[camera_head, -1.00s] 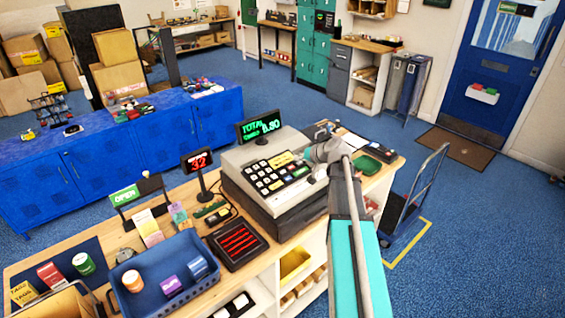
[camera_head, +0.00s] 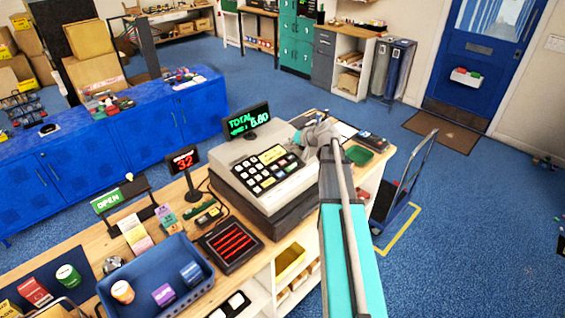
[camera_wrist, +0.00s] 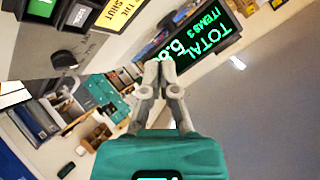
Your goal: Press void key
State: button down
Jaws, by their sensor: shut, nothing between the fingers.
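The cash register (camera_head: 285,196) is grey with a dark base and stands on the wooden counter. Its black keypad (camera_head: 248,187) has rows of pale keys and a few coloured ones. I cannot read which is the void key. My gripper (camera_head: 312,140) is at the register's right top, beyond the keypad's right end. In the wrist view my gripper (camera_wrist: 159,70) is shut and empty, its fingertips in front of the display (camera_wrist: 205,42), apart from the keys. A green key (camera_wrist: 41,8), a white key (camera_wrist: 77,16) and a black knob-like part (camera_wrist: 64,61) show at upper left there.
The lit display (camera_head: 247,121) reads TOTAL and stands behind the keypad.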

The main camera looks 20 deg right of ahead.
aim_at(280, 160)
jog(key=shift+f, duration=0.15)
jog(key=f+b, duration=0.2)
jog(key=w+f+b, duration=0.1)
jog(key=f+b, duration=0.5)
jog(key=shift+w+a+f, duration=0.1)
jog(key=shift+w+a, duration=0.2)
jog(key=shift+a, duration=0.1)
jog(key=shift+f+b, duration=0.1)
jog(key=shift+b, duration=0.25)
dwell(1.2)
jog(key=shift+f+b, duration=0.3)
jog(key=shift+w+f+b, duration=0.1)
jog(key=shift+f+b, duration=0.3)
dwell(1.0)
jog(key=shift+r, duration=0.15)
jog(key=shift+s+r+p, duration=0.2)
jog(key=shift+r+p, duration=0.5)
jog(key=shift+p, duration=0.15)
